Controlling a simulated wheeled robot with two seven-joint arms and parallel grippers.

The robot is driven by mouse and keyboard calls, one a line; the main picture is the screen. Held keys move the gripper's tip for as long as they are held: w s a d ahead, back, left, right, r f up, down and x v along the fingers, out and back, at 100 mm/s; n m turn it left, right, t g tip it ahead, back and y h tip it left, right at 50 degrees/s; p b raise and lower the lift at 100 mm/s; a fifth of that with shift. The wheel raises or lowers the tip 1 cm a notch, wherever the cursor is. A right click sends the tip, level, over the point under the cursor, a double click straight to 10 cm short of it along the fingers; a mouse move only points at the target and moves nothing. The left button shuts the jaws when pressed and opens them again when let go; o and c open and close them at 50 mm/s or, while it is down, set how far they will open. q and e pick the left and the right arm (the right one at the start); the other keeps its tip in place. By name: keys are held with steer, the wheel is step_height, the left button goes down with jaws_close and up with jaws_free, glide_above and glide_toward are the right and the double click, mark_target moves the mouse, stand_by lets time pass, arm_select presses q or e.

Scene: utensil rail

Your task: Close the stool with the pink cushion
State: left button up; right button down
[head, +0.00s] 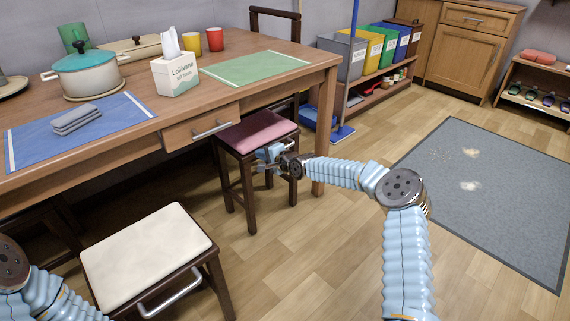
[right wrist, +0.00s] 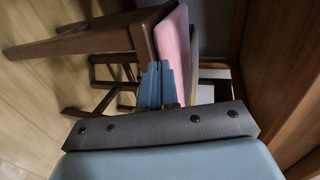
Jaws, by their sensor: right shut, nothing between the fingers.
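The stool with the pink cushion (head: 262,132) has dark brown wood. It stands upright at the right end of the table's front, its seat sticking out from the table (head: 330,68). My right gripper (head: 262,156) is at the front right of its seat, fingers together and empty. In the right wrist view the fingertips (right wrist: 157,70) are close to the edge of the pink cushion (right wrist: 174,38); I cannot tell whether they touch it. Part of the seat's front is hidden behind my gripper. My left arm shows at the bottom left, but its gripper is out of view.
A stool with a cream cushion (head: 145,252) and a metal bar stands in the left foreground. A table drawer (head: 202,127) is left of the pink stool. A blue dustpan (head: 340,133) and a shelf of bins (head: 372,50) are behind right. The floor towards the grey mat (head: 490,190) is clear.

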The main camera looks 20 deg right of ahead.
steer(key=v, duration=1)
steer(key=s+a+f+n+g+y+p, duration=0.1)
steer(key=s+a+f+n+g+p, duration=0.4)
steer(key=s+a+f, duration=1.1)
steer(key=s+f+n+g+h, duration=0.1)
steer(key=s+f+n+g, duration=0.2)
steer(key=s, duration=0.9)
steer(key=s+d+f+n+g+h, duration=0.1)
steer(key=s+f+n+g, duration=0.2)
steer(key=s, duration=1)
steer(key=shift+d+n+g+h+p, duration=0.3)
steer(key=shift+g+p, duration=0.15)
steer(key=shift+g, duration=0.25)
